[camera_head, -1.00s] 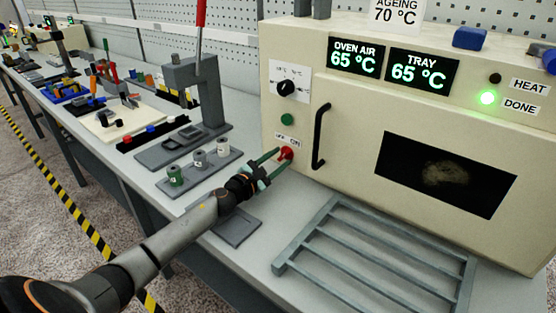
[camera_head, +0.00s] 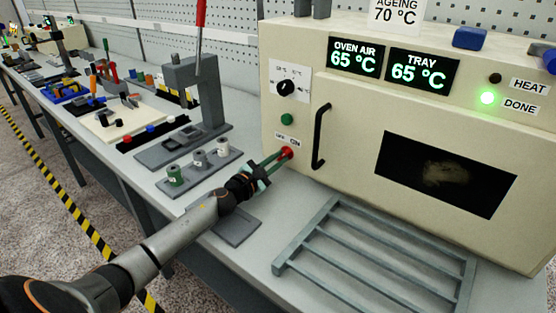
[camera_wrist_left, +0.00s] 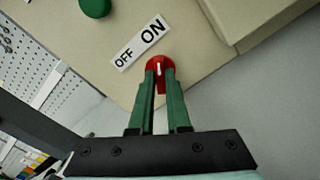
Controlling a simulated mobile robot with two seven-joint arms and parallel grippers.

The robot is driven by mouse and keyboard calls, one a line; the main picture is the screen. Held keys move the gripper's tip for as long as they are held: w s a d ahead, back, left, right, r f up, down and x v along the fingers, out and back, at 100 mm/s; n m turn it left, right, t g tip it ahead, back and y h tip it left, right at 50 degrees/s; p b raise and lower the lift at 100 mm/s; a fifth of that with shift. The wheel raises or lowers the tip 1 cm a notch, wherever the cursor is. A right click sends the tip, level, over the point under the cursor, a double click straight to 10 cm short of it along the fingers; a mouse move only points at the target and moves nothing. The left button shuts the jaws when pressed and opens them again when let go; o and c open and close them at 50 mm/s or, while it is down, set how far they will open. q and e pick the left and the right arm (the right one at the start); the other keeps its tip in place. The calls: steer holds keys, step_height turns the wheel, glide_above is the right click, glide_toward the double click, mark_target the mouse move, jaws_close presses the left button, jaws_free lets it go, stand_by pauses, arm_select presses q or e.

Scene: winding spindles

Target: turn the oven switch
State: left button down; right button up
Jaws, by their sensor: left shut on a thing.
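The oven switch is a red knob (camera_head: 287,152) low on the left of the oven's front, under an OFF/ON label (camera_head: 288,140). It also shows in the left wrist view (camera_wrist_left: 159,63), with a white mark on it; the label reads OFF at left and ON at right. My left gripper (camera_head: 277,160) reaches in from the left with its green fingers shut on the red knob. In the left wrist view the two fingertips (camera_wrist_left: 160,76) sit on either side of the knob's lower part. My right gripper is not in view.
The cream oven (camera_head: 350,110) has a black door handle (camera_head: 320,137), a dial (camera_head: 287,88) and a green button (camera_head: 288,119). Its displays read 65 °C and the DONE lamp (camera_head: 487,98) is green. A grey rack (camera_head: 375,262) lies in front. Several small spools stand left of my gripper.

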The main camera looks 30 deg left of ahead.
arm_select(q)
steer(key=shift+n, duration=0.3)
steer(key=n, duration=0.2)
steer(key=shift+n, duration=0.3)
steer(key=n, duration=0.3)
steer(key=shift+a+n, duration=0.1)
steer(key=shift+n, duration=0.3)
steer(key=n, duration=0.3)
steer(key=shift+n+p, duration=0.45)
steer(key=shift+n, duration=1.45)
steer(key=c, duration=0.9)
jaws_free()
